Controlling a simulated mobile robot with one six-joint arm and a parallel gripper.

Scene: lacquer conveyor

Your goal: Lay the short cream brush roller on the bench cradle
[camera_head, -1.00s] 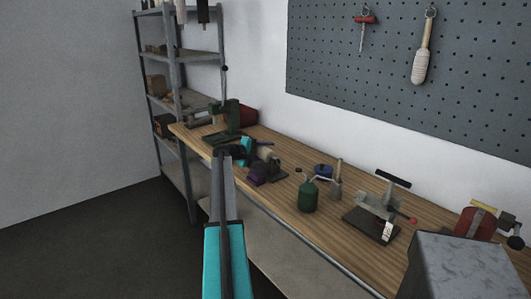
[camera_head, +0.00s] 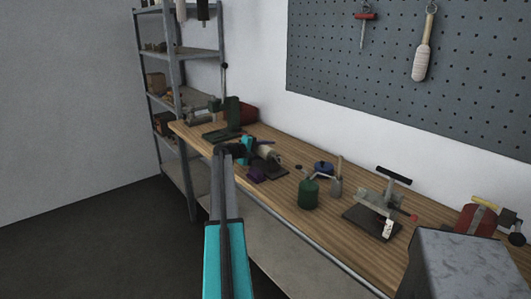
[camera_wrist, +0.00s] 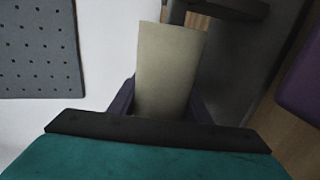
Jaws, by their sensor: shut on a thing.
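The short cream brush roller (camera_wrist: 170,70) is between the two purple fingers of my gripper (camera_wrist: 163,98) in the wrist view. My gripper (camera_head: 262,150) is shut on it. In the head view the roller (camera_head: 269,154) shows small and pale at the end of my arm, over the middle of the bench. A dark bracket and plate, which look like the cradle (camera_wrist: 225,8), are beyond and right of the roller in the wrist view. In the head view a dark base (camera_head: 276,173) is just below the roller. I cannot tell whether roller and cradle touch.
A purple block (camera_head: 257,175) lies close by on the wooden bench (camera_head: 303,228). A green can (camera_head: 308,193), a blue item (camera_head: 323,168) and a clamp-like device (camera_head: 378,212) stand to the right. A green machine (camera_head: 232,115) stands behind left. The pegboard (camera_head: 420,90) hangs above.

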